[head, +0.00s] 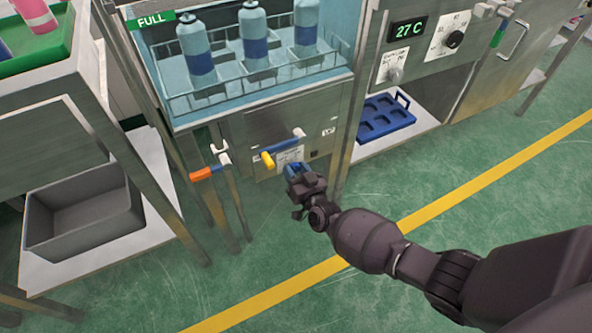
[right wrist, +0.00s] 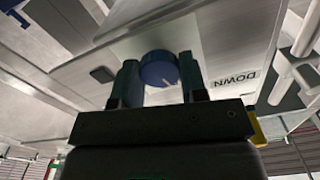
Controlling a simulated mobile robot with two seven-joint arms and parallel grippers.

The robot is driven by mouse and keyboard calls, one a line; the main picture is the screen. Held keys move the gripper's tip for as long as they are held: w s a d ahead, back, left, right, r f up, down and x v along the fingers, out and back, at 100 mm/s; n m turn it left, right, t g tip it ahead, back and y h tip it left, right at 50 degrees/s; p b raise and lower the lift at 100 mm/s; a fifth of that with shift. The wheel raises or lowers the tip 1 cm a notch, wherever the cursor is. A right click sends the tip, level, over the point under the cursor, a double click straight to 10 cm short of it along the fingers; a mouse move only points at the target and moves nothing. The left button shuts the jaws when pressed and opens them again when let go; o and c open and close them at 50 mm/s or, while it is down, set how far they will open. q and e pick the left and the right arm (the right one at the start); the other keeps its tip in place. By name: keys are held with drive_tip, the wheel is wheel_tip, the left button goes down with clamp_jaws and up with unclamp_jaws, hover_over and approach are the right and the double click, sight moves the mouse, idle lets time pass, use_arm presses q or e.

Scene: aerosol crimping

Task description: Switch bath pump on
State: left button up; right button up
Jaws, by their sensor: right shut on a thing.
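My right gripper (head: 299,176) is at the lower front panel of the water bath, under the tank. In the right wrist view its two fingers (right wrist: 160,80) stand on either side of a round blue knob (right wrist: 160,67) with a pale pointer mark, and are shut on it. The panel around the knob is bare metal, with the word DOWN (right wrist: 238,79) to the right. In the head view the gripper mostly hides the knob. The bath (head: 190,115) holds several blue-banded bottles in a wire rack. My left gripper is not in view.
A lever with a yellow end (head: 268,160) and an orange-ended handle (head: 201,173) stick out near my gripper. To the right are a 27 C display (head: 408,29), a dial (head: 453,39) and a blue tray (head: 384,119). A grey bin (head: 85,212) stands at left. The green floor in front is clear.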

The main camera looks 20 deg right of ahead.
drive_tip(key=m, duration=0.4)
drive_tip(key=shift+m, duration=2.3)
drive_tip(key=shift+f, duration=0.1)
drive_tip(key=o, duration=0.9)
drive_tip(key=shift+s, duration=0.1)
drive_tip(key=shift+s, duration=0.25)
use_arm(q)
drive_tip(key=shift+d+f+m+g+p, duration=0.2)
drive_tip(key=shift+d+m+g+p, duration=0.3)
drive_tip(key=shift+p, duration=1)
use_arm(e)
drive_tip(key=shift+s+d, duration=0.2)
drive_tip(key=shift+s, duration=4.9)
